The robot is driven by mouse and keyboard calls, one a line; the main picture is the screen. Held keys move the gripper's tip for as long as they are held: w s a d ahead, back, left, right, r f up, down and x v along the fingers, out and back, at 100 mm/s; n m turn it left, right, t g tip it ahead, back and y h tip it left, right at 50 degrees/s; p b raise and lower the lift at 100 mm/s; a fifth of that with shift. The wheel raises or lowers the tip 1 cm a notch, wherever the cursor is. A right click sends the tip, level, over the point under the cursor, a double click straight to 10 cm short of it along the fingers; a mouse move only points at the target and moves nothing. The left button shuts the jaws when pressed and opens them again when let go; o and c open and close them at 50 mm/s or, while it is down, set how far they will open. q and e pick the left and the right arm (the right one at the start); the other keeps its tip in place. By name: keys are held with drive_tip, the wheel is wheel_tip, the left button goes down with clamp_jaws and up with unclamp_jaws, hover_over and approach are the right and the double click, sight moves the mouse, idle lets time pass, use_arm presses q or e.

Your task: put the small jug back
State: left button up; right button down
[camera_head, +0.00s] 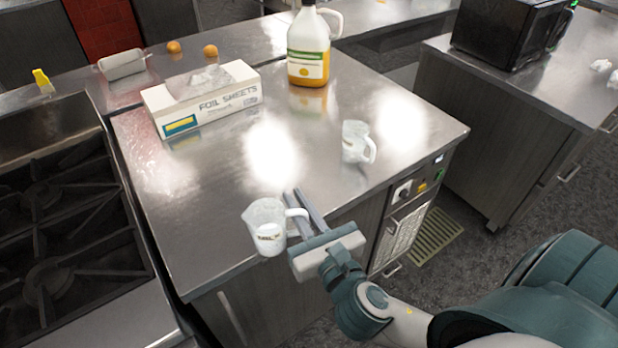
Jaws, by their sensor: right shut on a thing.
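A clear jug (264,229) with a printed label is upright at the front edge of the steel counter (215,200). My right gripper (298,200) comes in from the lower right and is shut on this jug's handle, with the fingers pointing toward the counter's back. The jug's base overlaps the counter's front edge in the picture; I cannot tell whether it touches the counter. A second clear jug (355,141) stands on the counter farther back and to the right, its handle facing right. My left gripper is not in view.
A foil sheets box (218,101) and a large bottle with yellow liquid (308,52) stand at the counter's back. A stove (62,230) is at the left. A microwave (508,32) sits on another counter. The counter's middle is clear.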

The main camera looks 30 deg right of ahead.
drive_tip(key=d+r+m+g+h, duration=0.2)
drive_tip(key=d+h, duration=0.4)
drive_tip(key=d, duration=0.3)
drive_tip(key=d+r+m+g+h, duration=0.3)
drive_tip(key=d+m+h, duration=0.3)
drive_tip(key=d, duration=0.2)
drive_tip(key=shift+s+d+r+m+g, duration=0.35)
drive_tip(key=shift+d+m+g, duration=0.05)
drive_tip(key=shift+g, duration=0.1)
drive_tip(key=shift+w, duration=0.1)
drive_tip(key=w+f+p, duration=0.1)
drive_tip(key=w+f, duration=0.6)
drive_tip(key=w, duration=0.4)
drive_tip(key=shift+w+a, duration=0.25)
drive_tip(key=shift+f, duration=2)
drive_tip(key=shift+f, duration=0.15)
